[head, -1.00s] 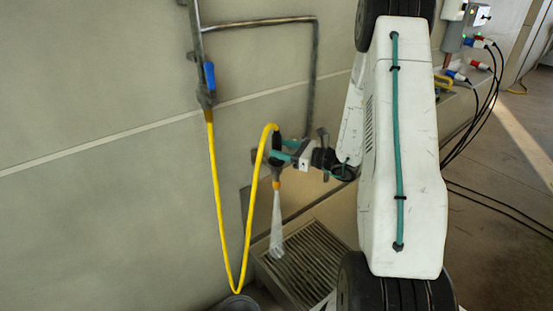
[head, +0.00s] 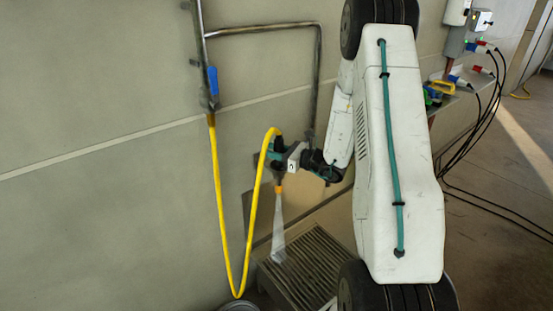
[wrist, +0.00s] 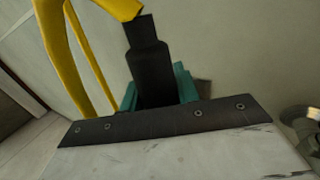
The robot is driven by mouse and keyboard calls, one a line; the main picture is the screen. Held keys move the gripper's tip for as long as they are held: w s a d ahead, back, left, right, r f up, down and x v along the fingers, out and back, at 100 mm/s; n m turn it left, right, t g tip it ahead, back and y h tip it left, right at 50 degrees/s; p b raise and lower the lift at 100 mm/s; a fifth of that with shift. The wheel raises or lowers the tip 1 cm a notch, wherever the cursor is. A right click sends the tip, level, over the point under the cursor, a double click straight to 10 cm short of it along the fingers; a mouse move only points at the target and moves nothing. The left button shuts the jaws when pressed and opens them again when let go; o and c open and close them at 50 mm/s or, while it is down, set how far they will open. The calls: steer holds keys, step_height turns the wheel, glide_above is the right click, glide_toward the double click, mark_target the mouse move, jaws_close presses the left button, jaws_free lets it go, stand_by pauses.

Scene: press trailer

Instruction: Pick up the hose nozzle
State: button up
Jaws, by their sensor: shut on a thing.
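The hose nozzle has a dark body and an orange tip (head: 279,189). A pale cone of spray runs down from the tip towards the floor grating. My gripper (head: 275,155) is shut on the nozzle, beside the wall. In the wrist view the nozzle's black body (wrist: 149,68) stands between the teal fingers of my gripper (wrist: 157,92), which are partly hidden behind the dark plate. The yellow hose (head: 217,200) joins the nozzle at its top and loops down and back up to the wall pipe.
A blue-handled valve (head: 213,82) sits on the wall pipe. A slatted floor grating (head: 312,265) lies below the spray. A rounded dark rim (head: 240,305) shows at the bottom edge. A shelf with sockets and black cables (head: 487,110) is at right.

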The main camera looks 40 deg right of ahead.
steer(key=shift+r, duration=0.1)
step_height(320, 180, up, 31)
steer(key=shift+r, duration=0.2)
stand_by(2.1)
steer(key=shift+s, duration=0.1)
steer(key=s, duration=0.9)
steer(key=shift+s+d, duration=0.2)
steer(key=shift+s, duration=0.2)
stand_by(0.5)
steer(key=shift+d, duration=0.1)
